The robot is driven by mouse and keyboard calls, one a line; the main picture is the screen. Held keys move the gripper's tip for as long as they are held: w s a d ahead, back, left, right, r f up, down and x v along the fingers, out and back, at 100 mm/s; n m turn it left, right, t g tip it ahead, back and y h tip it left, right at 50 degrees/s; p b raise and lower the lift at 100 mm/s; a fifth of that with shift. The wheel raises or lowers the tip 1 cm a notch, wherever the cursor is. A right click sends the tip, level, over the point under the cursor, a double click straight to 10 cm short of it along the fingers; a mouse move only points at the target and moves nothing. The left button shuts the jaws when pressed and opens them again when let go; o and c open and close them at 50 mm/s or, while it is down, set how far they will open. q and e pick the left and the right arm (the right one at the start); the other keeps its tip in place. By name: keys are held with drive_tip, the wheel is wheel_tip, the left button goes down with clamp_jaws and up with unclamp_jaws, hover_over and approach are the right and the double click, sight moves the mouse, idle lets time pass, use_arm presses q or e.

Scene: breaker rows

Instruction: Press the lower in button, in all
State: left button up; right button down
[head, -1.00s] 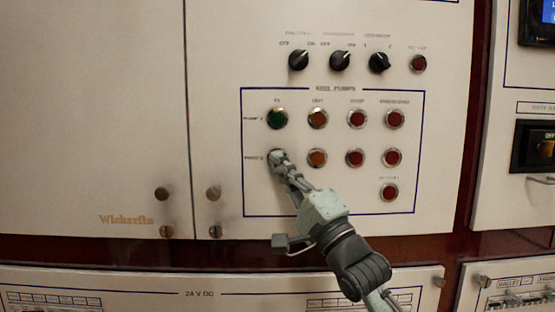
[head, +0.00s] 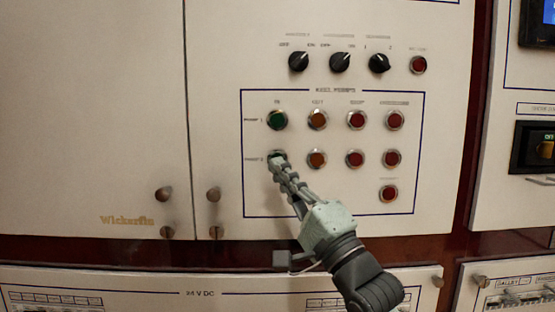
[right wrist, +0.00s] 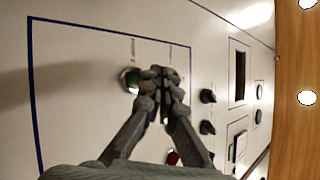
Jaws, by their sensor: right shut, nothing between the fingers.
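The lower in button is dark green with a metal ring. It sits in the lower row of the pump panel (head: 330,195), under the upper green in button (head: 277,119). In the head view only its top edge (head: 277,154) shows above my fingertips. In the right wrist view a green button (right wrist: 131,79), in line with the lower row's label, shows just left of the fingers. My right gripper (head: 280,165) is shut and empty, its tips in front of the lower button's bottom part. I cannot tell whether they touch it. My left gripper is not in view.
To the right in the same row are an orange button (head: 317,159) and red buttons (head: 355,158). Black rotary knobs (head: 340,62) stick out above the panel. Small round latches (head: 214,194) are at the lower left. The cabinet face left of the panel is clear.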

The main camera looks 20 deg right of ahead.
drive_tip(key=shift+s+a, duration=0.15)
drive_tip(key=shift+s, duration=0.45)
drive_tip(key=shift+s+a, duration=0.15)
drive_tip(key=shift+s, duration=0.4)
